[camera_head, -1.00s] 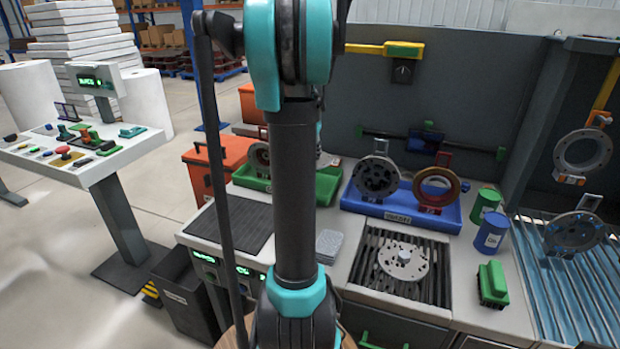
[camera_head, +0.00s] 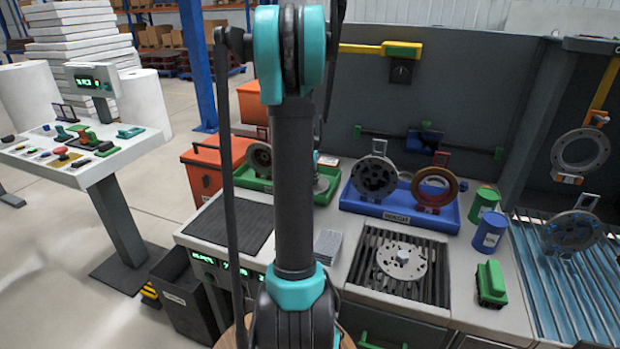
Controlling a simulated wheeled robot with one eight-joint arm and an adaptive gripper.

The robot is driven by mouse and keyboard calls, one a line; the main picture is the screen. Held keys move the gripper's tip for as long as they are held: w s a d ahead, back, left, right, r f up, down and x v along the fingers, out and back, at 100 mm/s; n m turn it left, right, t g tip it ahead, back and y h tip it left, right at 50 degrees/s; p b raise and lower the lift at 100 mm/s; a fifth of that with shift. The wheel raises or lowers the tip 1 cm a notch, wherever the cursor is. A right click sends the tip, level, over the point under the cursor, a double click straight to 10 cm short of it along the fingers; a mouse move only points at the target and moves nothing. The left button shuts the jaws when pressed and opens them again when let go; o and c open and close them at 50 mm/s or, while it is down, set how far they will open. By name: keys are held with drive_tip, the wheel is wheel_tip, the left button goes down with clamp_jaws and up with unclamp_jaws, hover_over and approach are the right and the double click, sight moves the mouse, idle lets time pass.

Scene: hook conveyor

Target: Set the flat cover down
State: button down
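A flat grey disc (camera_head: 402,259) with holes and a pale raised centre lies on the black slatted grate (camera_head: 365,281) of the workbench. I cannot tell for certain whether it is the flat cover. A dark round flange (camera_head: 374,178) and a ring with an orange-brown inside (camera_head: 434,188) stand upright in the blue tray (camera_head: 398,214). A grey ring (camera_head: 581,151) and a grey flange (camera_head: 572,232) hang on hooks at the right. My arm rises through the middle and leaves the top of the picture. My gripper is not in view, so what it holds cannot be seen.
A green tray (camera_head: 247,183) holding a round part is partly hidden by my arm. Blue (camera_head: 488,232) and green (camera_head: 484,203) canisters and a green-topped brush (camera_head: 491,283) stand right of the grate. A dark mat (camera_head: 230,226) lies bare at left. A control console (camera_head: 90,165) stands far left.

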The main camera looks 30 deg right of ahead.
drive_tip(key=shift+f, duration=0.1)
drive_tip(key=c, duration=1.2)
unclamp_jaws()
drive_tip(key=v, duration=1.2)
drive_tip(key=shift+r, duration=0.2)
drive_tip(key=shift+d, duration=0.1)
